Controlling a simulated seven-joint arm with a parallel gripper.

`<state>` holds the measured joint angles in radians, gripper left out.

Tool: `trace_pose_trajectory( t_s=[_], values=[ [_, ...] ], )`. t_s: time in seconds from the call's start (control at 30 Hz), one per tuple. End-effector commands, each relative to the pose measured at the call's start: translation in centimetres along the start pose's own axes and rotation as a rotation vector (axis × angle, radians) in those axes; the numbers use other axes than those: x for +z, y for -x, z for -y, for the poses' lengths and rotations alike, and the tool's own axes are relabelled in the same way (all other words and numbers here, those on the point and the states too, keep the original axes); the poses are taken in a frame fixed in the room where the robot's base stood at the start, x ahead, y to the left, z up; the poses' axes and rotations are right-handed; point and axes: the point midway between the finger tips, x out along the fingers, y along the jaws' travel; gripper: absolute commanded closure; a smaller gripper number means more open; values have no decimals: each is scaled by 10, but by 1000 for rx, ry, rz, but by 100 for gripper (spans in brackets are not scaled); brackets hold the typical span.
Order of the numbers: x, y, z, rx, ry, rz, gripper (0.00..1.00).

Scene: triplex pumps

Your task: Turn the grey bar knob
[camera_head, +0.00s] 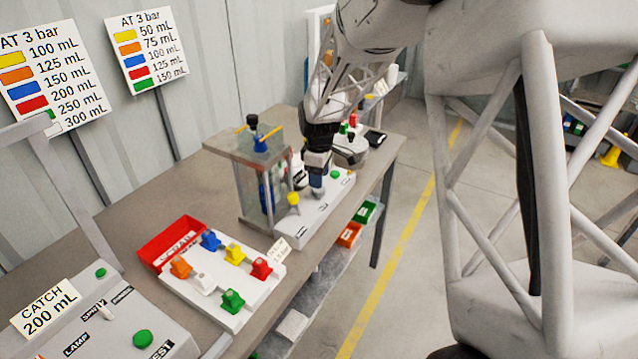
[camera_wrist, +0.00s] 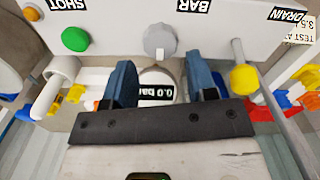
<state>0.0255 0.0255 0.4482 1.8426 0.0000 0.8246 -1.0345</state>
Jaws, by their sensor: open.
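The grey bar knob (camera_wrist: 160,42) shows at the upper middle of the wrist view, on the pale panel below the BAR label, with a small white pointer at its lower edge. My gripper (camera_wrist: 161,80) is open, its two blue fingers apart with nothing held. The fingertips lie just below the knob in the wrist view, one to each side; I see no contact. A gauge reading 0.0 bar (camera_wrist: 157,92) shows between the fingers. In the head view my gripper (camera_head: 316,190) hangs over the white control box (camera_head: 318,212), and the grey knob is hidden there.
Beside the knob are a green button (camera_wrist: 75,39) under SHOT and a yellow knob (camera_wrist: 244,78) by DRAIN. A clear-walled rig (camera_head: 252,185) stands left of my gripper. A white tray of coloured pieces (camera_head: 238,312) and a red bin (camera_head: 160,252) lie nearer.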

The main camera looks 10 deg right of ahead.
Motion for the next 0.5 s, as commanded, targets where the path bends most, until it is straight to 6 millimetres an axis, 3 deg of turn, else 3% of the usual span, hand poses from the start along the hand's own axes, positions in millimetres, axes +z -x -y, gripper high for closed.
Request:
trace_pose_trajectory(
  t_s=[0.2,0.5],
  values=[
    [0,26,0,1,0,-1,48],
    [0,38,0,0,0,0,48]
  ],
)
